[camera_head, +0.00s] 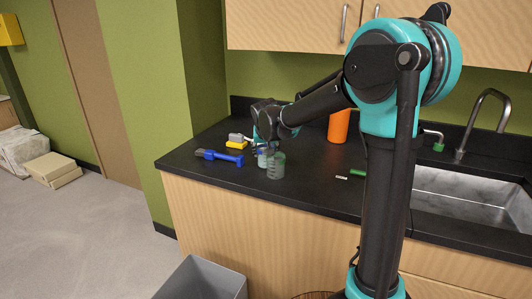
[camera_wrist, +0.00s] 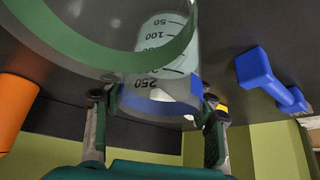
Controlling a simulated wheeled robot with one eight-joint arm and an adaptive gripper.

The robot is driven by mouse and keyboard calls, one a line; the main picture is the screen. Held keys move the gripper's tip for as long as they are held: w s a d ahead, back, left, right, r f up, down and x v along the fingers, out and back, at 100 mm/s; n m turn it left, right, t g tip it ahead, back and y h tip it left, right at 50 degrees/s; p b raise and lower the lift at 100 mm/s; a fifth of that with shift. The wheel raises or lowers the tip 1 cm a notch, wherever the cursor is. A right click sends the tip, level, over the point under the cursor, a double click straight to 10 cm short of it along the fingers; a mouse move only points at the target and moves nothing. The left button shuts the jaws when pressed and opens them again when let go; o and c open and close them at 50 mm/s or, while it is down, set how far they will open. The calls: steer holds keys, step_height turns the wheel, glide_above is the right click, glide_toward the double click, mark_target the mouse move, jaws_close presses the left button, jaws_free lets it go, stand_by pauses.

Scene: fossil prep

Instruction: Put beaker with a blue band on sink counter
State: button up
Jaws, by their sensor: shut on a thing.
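The beaker with a blue band (camera_head: 262,159) is at the left part of the black sink counter (camera_head: 310,191), partly hidden by my gripper and another beaker. In the wrist view the clear, graduated beaker with its blue band (camera_wrist: 150,104) lies between my two fingers. My gripper (camera_head: 265,138) is shut on it; the fingers also show in the wrist view (camera_wrist: 157,100). The beaker looks upright at counter level; I cannot tell whether its base touches. A green-banded beaker (camera_head: 276,168) stands close in front of it and covers much of the wrist view's upper left (camera_wrist: 172,48).
A blue-handled brush (camera_head: 222,157) and a yellow-based item (camera_head: 236,143) lie to the left. An orange cylinder (camera_head: 339,126) stands behind right. A green marker (camera_head: 358,173) and small white piece (camera_head: 341,178) lie right. The sink (camera_head: 470,205) is farther right. A grey bin (camera_head: 205,279) stands below.

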steer(key=o, duration=1.2)
steer(key=shift+f, duration=0.1)
steer(key=shift+o, duration=0.2)
steer(key=v, duration=1.2)
steer(key=shift+s, duration=0.1)
